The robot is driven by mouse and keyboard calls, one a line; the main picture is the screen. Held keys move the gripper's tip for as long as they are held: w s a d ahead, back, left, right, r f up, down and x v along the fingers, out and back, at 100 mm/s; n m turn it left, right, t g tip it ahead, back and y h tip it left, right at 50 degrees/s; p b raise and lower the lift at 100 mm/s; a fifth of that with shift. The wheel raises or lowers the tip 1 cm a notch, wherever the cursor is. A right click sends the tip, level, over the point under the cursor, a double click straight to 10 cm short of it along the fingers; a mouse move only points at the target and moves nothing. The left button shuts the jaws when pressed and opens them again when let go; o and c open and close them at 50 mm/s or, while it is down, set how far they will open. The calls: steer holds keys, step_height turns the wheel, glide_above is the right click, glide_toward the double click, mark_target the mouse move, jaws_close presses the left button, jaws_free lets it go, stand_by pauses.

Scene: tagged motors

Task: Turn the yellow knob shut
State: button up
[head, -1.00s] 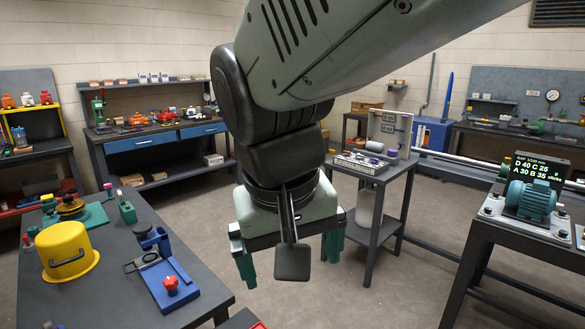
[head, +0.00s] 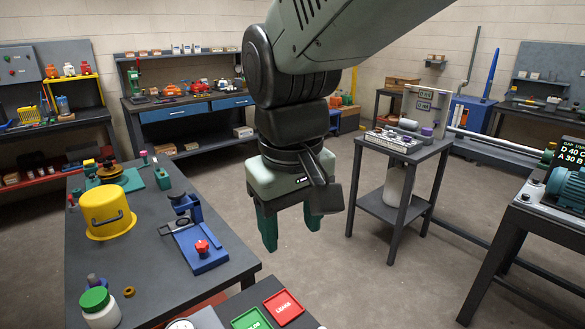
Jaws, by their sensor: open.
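My gripper (head: 289,228) hangs in the middle of the head view, pointing down. Its two green fingers are apart with nothing between them. It is above the floor, to the right of the left bench (head: 215,262). I cannot make out a yellow knob for sure. A small yellow spot (head: 89,164) shows at the back of that bench, beside a dark round fitting (head: 107,174) on a green base, too small to tell what it is. The gripper is well apart from it.
The left bench holds a yellow pot (head: 106,214), a blue fixture with a red knob (head: 203,248) and a green-lidded jar (head: 98,305). Green (head: 252,319) and red (head: 284,306) trays lie at the front. A small table (head: 400,150) and a motor bench (head: 530,210) stand right.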

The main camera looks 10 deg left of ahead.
steer(key=s+a+f+n+g+h, duration=0.1)
steer(key=s+a+f+n, duration=0.15)
steer(key=a+f, duration=0.5)
steer(key=s+a+f+n+g+h, duration=0.1)
steer(key=a+f+n, duration=0.35)
steer(key=a, duration=0.55)
steer(key=s+a+f+n+h, duration=0.3)
steer(key=s+a+f, duration=0.6)
steer(key=f, duration=0.4)
steer(key=x, duration=0.7)
steer(key=s+x, duration=0.1)
steer(key=x, duration=0.2)
steer(key=shift+d+f, duration=0.15)
steer(key=shift+d, duration=0.25)
steer(key=c, duration=1)
